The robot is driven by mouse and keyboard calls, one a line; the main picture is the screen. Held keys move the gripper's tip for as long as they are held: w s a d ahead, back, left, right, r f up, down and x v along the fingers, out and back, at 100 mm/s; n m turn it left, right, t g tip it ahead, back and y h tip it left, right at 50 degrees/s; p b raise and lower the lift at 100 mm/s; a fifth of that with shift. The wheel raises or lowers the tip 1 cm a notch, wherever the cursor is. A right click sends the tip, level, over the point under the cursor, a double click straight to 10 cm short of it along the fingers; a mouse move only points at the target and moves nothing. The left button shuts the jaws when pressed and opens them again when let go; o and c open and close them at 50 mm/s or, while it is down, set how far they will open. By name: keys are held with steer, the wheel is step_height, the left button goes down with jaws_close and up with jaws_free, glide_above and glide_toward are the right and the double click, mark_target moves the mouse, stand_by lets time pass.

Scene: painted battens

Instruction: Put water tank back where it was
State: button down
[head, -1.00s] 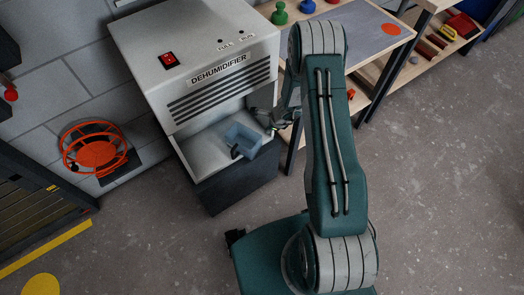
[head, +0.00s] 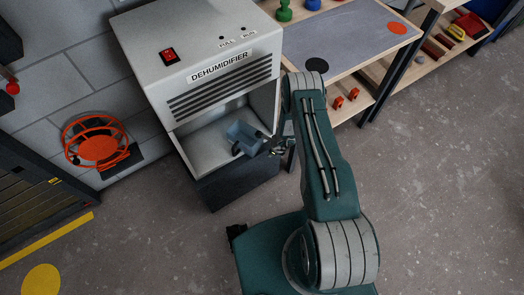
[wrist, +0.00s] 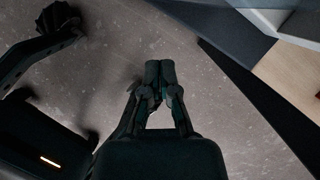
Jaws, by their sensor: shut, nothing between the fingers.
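The water tank (head: 243,137) is a small blue-grey open box with a dark handle on its near side. It sits in the open lower bay of the grey dehumidifier (head: 205,45), towards the bay's right side. My gripper (head: 272,148) is beside the tank's right side, near the bay's edge; from the head view I cannot tell whether it touches the tank. In the wrist view my gripper (wrist: 160,72) has its fingertips together with nothing between them, above bare floor. The tank is not clearly seen in the wrist view.
A workbench (head: 345,40) with a grey top and a lower shelf stands right of the dehumidifier, close to my arm. An orange hose reel (head: 97,143) is on the wall at left. The floor (head: 440,200) at right is clear.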

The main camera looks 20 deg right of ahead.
steer(key=shift+w+a+f, duration=0.3)
steer(key=shift+w+a, duration=0.2)
steer(key=shift+a, duration=0.1)
steer(key=shift+w+a+f, duration=0.25)
steer(key=shift+w+a, duration=0.2)
steer(key=shift+a, duration=0.15)
steer(key=shift+w+a, duration=0.4)
steer(key=shift+a, duration=0.15)
steer(key=shift+w, duration=0.1)
